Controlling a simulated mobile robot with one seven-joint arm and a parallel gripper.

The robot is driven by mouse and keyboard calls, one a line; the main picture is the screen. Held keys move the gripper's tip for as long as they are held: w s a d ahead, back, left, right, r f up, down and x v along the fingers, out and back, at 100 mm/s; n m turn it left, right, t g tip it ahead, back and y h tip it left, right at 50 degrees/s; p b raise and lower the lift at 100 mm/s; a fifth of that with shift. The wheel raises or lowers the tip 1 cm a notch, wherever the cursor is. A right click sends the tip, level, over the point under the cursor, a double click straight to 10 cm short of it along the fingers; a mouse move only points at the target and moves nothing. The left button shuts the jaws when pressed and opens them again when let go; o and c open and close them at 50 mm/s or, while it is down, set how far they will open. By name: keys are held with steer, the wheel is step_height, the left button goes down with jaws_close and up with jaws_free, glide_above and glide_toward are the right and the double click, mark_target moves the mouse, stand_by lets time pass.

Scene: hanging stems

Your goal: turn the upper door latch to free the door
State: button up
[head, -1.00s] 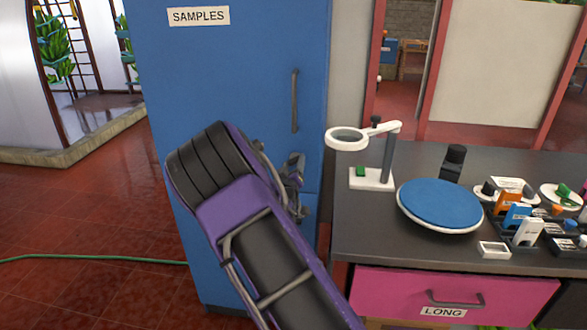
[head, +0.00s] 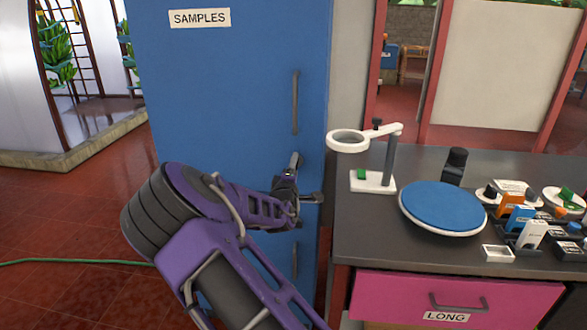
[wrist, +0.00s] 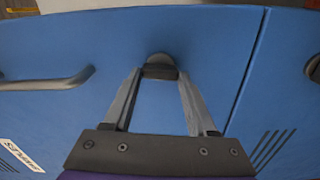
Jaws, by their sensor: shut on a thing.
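The blue cabinet's upper door (head: 225,100) carries a SAMPLES label and a dark upright handle (head: 295,100). It appears closed. The upper door latch shows in the wrist view as a small dark grey knob (wrist: 158,58) low on that door, near the seam to the lower door. My gripper (wrist: 160,73) is shut on the latch, its two fingertips closing in from either side. In the head view, my gripper (head: 301,181) is at the door below the handle, and the wrist and fingers largely hide the latch.
The lower door has its own handle (head: 295,260). Right of the cabinet, a dark counter (head: 350,235) holds a white magnifier stand (head: 372,182), a blue round plate (head: 441,205) and several small items. Open tiled floor (head: 80,220) lies to the left.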

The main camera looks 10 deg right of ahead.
steer(key=shift+n, duration=0.6)
steer(key=o, duration=1.4)
steer(key=shift+c, duration=0.2)
steer(key=v, duration=1.7)
steer(key=shift+s+p, duration=0.2)
steer(key=shift+p, duration=0.2)
